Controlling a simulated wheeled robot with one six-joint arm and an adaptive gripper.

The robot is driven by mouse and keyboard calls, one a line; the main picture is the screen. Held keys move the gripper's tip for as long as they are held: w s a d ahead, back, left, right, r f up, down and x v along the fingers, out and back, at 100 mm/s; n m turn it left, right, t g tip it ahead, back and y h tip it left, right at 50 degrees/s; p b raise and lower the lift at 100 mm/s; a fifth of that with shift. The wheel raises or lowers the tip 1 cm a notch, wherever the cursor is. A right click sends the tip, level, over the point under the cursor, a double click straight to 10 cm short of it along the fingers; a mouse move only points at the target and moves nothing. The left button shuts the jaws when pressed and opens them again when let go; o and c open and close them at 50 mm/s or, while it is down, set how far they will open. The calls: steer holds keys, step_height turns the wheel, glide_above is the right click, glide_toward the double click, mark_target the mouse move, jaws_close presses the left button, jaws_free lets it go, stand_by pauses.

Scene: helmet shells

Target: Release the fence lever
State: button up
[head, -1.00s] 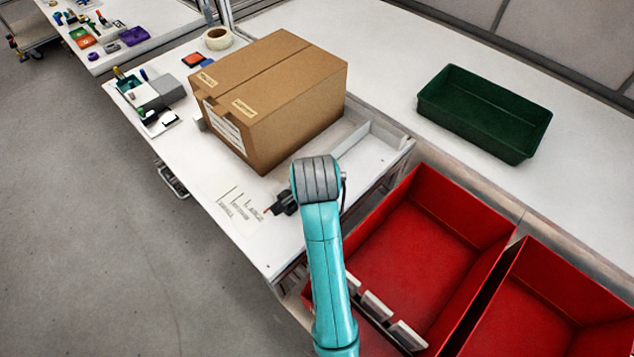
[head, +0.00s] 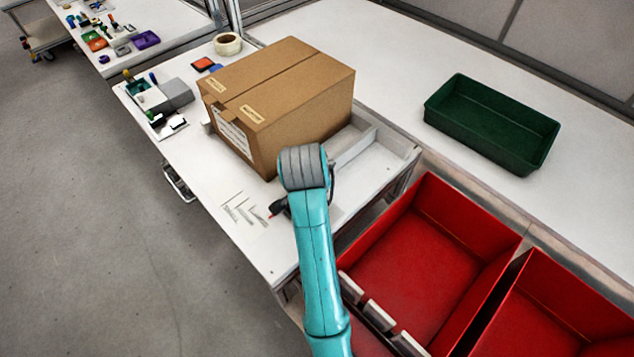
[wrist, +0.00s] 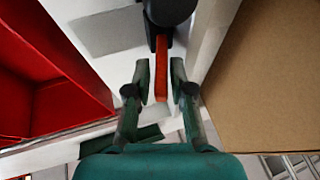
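The fence lever is a narrow orange-red bar (wrist: 161,68) below a round black hub (wrist: 168,10) in the wrist view. In the head view its red tip (head: 271,214) pokes out left of my arm, beside the size markings on the table. My gripper (wrist: 163,75) is open, with one green finger on each side of the lever's lower end. Small gaps show between the lever and both fingers. In the head view my arm hides the gripper and most of the lever's dark mount.
A cardboard box (head: 283,100) stands close by; its side fills the right of the wrist view (wrist: 270,75). Red bins (head: 425,255) lie to the right, and a green bin (head: 492,125) stands behind. The table around the printed markings is clear.

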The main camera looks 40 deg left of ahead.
steer(key=shift+r, duration=0.2)
steer(key=shift+s+r, duration=0.1)
steer(key=shift+r, duration=0.1)
steer(key=v, duration=0.6)
steer(key=shift+s+d+r, duration=0.2)
steer(key=shift+s+r, duration=0.05)
steer(key=shift+r, duration=0.05)
